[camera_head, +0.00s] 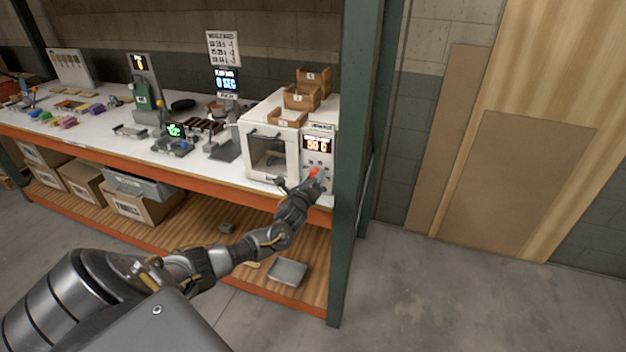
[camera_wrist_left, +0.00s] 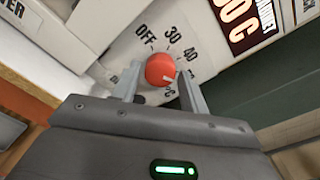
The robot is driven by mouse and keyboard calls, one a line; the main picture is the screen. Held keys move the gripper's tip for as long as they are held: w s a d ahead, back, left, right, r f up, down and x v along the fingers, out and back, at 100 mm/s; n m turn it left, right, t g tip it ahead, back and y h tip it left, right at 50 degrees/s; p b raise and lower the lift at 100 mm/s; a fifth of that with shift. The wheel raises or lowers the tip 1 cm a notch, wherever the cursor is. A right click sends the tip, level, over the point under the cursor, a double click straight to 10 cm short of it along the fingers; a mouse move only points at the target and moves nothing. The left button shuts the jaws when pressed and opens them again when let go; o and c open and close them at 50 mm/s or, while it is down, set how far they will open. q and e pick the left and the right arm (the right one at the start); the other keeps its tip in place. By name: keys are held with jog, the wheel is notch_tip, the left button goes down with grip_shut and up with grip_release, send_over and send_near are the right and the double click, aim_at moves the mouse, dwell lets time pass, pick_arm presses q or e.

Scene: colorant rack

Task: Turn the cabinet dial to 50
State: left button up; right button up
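The white cabinet (camera_head: 252,141) stands at the right end of the bench, with a dark window in its door. Its control panel (camera_head: 328,158) has an orange display (camera_head: 317,144) reading 50 C. The display shows partly in the left wrist view (camera_wrist_left: 243,20). The red dial (camera_head: 313,172) is round; in the left wrist view the dial (camera_wrist_left: 160,66) has a white mark pointing down and slightly right. OFF, 30 and 40 are legible around it; lower marks are partly hidden. My left gripper (camera_wrist_left: 160,76) is open, its fingers on either side of the dial with small gaps. My right gripper is out of view.
A green rack post (camera_head: 352,200) stands just right of the cabinet. Small wooden bins (camera_head: 301,97) sit on top of it. Instruments (camera_head: 175,135) stand left along the bench. The lower shelf holds boxes (camera_head: 137,205) and a grey tray (camera_head: 288,272).

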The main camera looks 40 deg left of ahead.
pick_arm(q)
jog(key=shift+o, duration=0.8)
jog(key=b+v, duration=0.2)
jog(key=v, duration=0.8)
jog(key=shift+s+d, duration=0.15)
jog(key=shift+s, duration=0.25)
